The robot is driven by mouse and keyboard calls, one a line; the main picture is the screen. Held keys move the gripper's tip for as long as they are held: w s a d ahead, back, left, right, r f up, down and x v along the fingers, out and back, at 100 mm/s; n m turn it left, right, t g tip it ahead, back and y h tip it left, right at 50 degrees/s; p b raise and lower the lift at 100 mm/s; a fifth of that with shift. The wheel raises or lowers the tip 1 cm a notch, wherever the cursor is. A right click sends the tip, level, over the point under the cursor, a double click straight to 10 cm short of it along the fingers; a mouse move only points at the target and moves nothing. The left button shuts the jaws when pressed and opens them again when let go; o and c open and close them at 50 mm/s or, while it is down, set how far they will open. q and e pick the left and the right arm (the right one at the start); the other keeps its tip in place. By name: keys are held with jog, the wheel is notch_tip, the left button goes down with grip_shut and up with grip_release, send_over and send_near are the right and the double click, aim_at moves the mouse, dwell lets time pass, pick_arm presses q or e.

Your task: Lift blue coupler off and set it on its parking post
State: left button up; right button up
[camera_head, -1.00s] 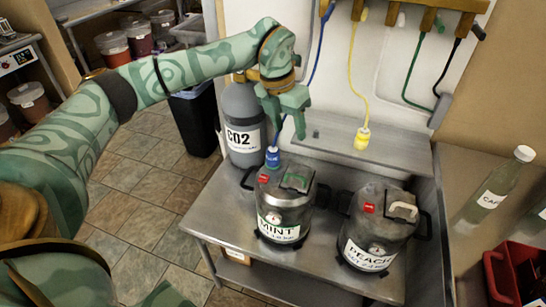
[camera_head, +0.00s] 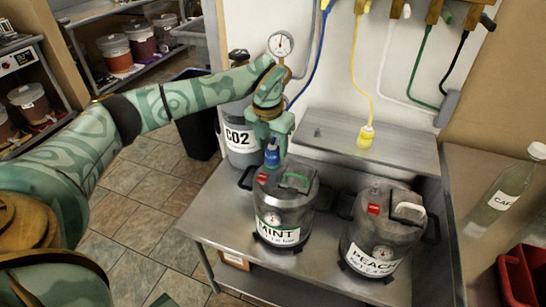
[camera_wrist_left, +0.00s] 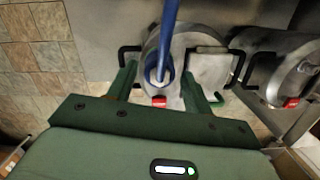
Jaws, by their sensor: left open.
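The blue coupler (camera_head: 272,156) stands upright on the lid of the MINT keg (camera_head: 284,215), near its left back side. A blue hose (camera_wrist_left: 168,38) runs from it. My left gripper (camera_head: 272,147) is open and pointed down, with its fingers at the coupler's height. In the left wrist view the gripper (camera_wrist_left: 160,82) has one finger on each side of the coupler, with gaps showing, so it does not grip it. A small stub (camera_head: 317,132) stands on the metal shelf behind the keg; I cannot tell for sure that it is the parking post. My right gripper is not in view.
The yellow coupler (camera_head: 366,137) stands on the metal shelf (camera_head: 400,145). The PEACH keg (camera_head: 380,230) is right of MINT. The CO2 cylinder (camera_head: 236,143) stands behind my left gripper. Hoses hang along the back wall. A bottle (camera_head: 503,190) and red bin (camera_head: 520,275) are far right.

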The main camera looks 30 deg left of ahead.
aim_at(272, 147)
pick_arm(q)
jog(key=f, duration=0.2)
jog(key=f+b, duration=0.1)
jog(key=shift+w+f, duration=0.3)
jog(key=shift+f, duration=0.05)
jog(key=shift+r, duration=0.15)
jog(key=shift+c, duration=0.3)
jog(key=c, duration=0.8)
jog(key=r, duration=0.1)
jog(key=r+p, duration=0.1)
jog(key=r, duration=0.1)
jog(key=r+p, duration=0.1)
jog(key=shift+s+r, duration=0.2)
jog(key=shift+s, duration=0.05)
jog(key=s+d+r+p, duration=0.2)
jog(key=s+d+r, duration=0.1)
jog(key=s, duration=0.3)
jog(key=s+d+r+p, duration=0.1)
jog(key=s+d+r, duration=0.2)
jog(key=s+r, duration=0.2)
jog(key=shift+s+d+r+p, duration=0.3)
jog(key=shift+s+p, duration=0.05)
jog(key=shift+s, duration=0.1)
